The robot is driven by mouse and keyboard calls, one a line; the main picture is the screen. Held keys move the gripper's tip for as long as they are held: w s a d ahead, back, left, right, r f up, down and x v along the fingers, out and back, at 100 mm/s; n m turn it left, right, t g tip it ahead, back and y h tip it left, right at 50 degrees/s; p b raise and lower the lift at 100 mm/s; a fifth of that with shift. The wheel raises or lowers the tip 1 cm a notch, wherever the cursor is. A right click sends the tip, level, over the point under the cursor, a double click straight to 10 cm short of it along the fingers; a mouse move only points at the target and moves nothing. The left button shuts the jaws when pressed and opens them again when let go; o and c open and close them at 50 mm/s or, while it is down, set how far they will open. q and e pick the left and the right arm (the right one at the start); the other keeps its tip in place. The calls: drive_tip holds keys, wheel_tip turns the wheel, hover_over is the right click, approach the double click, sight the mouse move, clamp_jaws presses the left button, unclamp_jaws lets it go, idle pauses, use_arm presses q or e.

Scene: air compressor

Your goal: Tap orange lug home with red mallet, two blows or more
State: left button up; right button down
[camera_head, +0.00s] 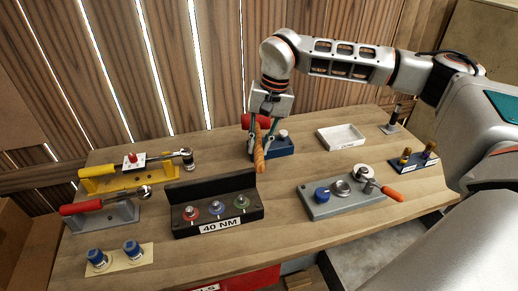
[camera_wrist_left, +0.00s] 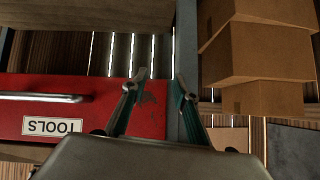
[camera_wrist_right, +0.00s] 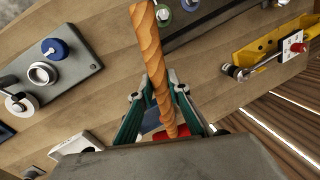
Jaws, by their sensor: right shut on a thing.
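The red mallet has a red head (camera_head: 255,121) and a wooden handle (camera_head: 260,150). My right gripper (camera_head: 262,138) is shut on it, above the back middle of the bench, with the handle hanging downward. In the right wrist view the handle (camera_wrist_right: 151,55) runs up between the fingers, and a little red shows at their base. An orange part (camera_head: 392,194), which looks like the lug, sticks out from the right end of a grey plate (camera_head: 335,207), apart from the mallet. My left gripper (camera_wrist_left: 161,77) is open and empty, facing a red tool drawer (camera_wrist_left: 90,115).
A blue block (camera_head: 283,150) stands just behind the mallet. A black 40 NM fixture (camera_head: 214,226) holds three coloured sockets. Torque wrenches lie on yellow (camera_head: 128,181) and grey stands at left. A white tray (camera_head: 341,137) is at back right. Bare wood lies between fixture and grey plate.

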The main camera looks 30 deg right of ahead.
drive_tip(key=shift+r, duration=0.5)
drive_tip(key=d+b+x, duration=0.1)
drive_tip(key=b+x, duration=0.2)
drive_tip(key=x, duration=0.3)
drive_tip(key=p+v, duration=0.2)
drive_tip(key=v, duration=0.1)
drive_tip(key=p+v, duration=0.1)
drive_tip(key=shift+a+r, duration=0.3)
drive_tip(key=shift+r, duration=0.45)
